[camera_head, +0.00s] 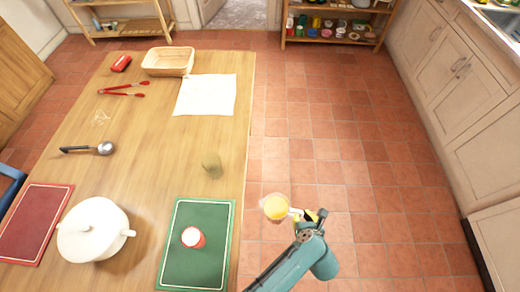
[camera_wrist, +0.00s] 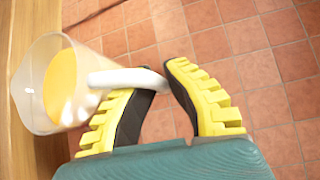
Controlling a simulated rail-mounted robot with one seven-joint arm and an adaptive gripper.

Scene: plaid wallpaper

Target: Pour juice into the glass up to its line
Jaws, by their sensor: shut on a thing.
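A clear jug (camera_head: 273,206) with orange-yellow juice is held by its white handle in my gripper (camera_head: 312,216), beyond the table's right edge and over the tiled floor. In the wrist view, my gripper (camera_wrist: 160,85) is shut on the white handle of the jug (camera_wrist: 45,85), with the juice visible inside. A greenish see-through glass (camera_head: 211,165) stands on the table near its right edge, up and to the left of the jug in the head view. The line on the glass cannot be made out.
A green placemat (camera_head: 180,250) with a red-and-white item (camera_head: 193,238) lies below the glass. A white pot (camera_head: 92,228), red placemat (camera_head: 30,225), ladle (camera_head: 103,148), red tongs (camera_head: 125,91), white cloth (camera_head: 205,95) and basket (camera_head: 168,62) are on the table. Space around the glass is clear.

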